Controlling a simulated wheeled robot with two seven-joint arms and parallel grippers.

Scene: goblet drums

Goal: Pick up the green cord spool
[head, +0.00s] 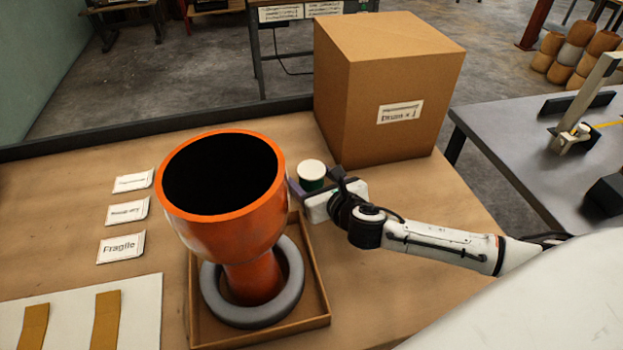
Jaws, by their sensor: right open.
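The green cord spool (311,178) stands upright on the wooden table, just right of the orange drum's bowl. My left gripper is not in view.
The orange goblet drum (255,240) stands in a grey ring (225,308) inside a shallow wooden tray (322,305). A large cardboard box (370,110) stands behind the spool. Labels including a Fragile card (121,247) lie left. The table's right front is clear.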

